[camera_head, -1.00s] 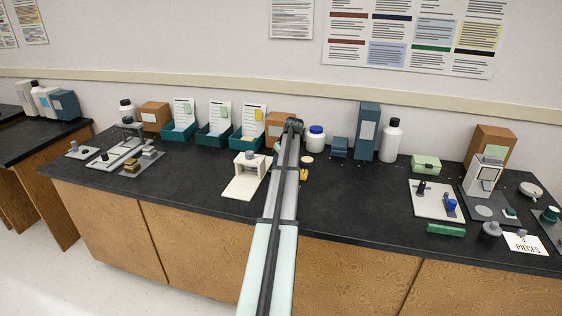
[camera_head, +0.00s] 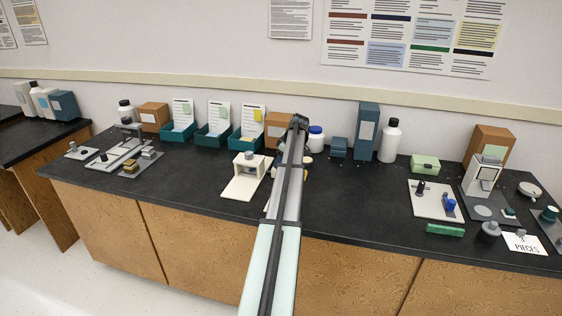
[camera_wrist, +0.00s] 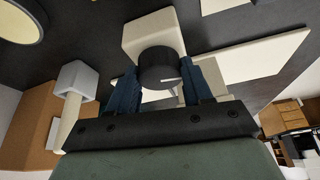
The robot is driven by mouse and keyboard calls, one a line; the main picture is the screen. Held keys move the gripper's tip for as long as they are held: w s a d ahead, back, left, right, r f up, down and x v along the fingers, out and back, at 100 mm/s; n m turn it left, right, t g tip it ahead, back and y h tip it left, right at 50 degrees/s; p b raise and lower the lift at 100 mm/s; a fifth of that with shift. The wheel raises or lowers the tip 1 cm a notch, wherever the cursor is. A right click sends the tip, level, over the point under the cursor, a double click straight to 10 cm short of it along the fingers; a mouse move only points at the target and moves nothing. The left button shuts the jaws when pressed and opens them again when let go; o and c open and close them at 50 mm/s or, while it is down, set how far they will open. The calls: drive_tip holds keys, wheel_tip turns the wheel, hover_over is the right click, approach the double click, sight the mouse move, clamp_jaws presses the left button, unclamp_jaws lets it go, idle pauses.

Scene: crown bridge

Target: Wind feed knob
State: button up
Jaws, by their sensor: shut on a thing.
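My gripper (camera_wrist: 160,76) has its two blue fingers on either side of a dark round knob (camera_wrist: 157,67) in the wrist view, and is shut on it. The knob stands in front of a cream block-shaped housing (camera_wrist: 148,32). In the head view a cream device (camera_head: 247,167) with a flat plate in front stands mid-bench, just left of my arm. My gripper and the knob are hidden there behind my arm. I cannot tell the knob's turn angle.
Teal bins (camera_head: 213,136) with cards stand behind the device on the dark bench (camera_head: 340,200). A white-and-blue jar (camera_head: 316,140), a blue box (camera_head: 368,130) and a white bottle (camera_head: 390,141) stand right of my arm. Open bench lies between my arm and the white plate (camera_head: 422,203).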

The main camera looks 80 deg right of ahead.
drive_tip(key=o, duration=1)
drive_tip(key=shift+o, duration=0.2)
drive_tip(key=d+v, duration=0.1)
drive_tip(key=v, duration=1.2)
drive_tip(key=shift+a+r, duration=0.45)
drive_tip(key=shift+a, duration=0.05)
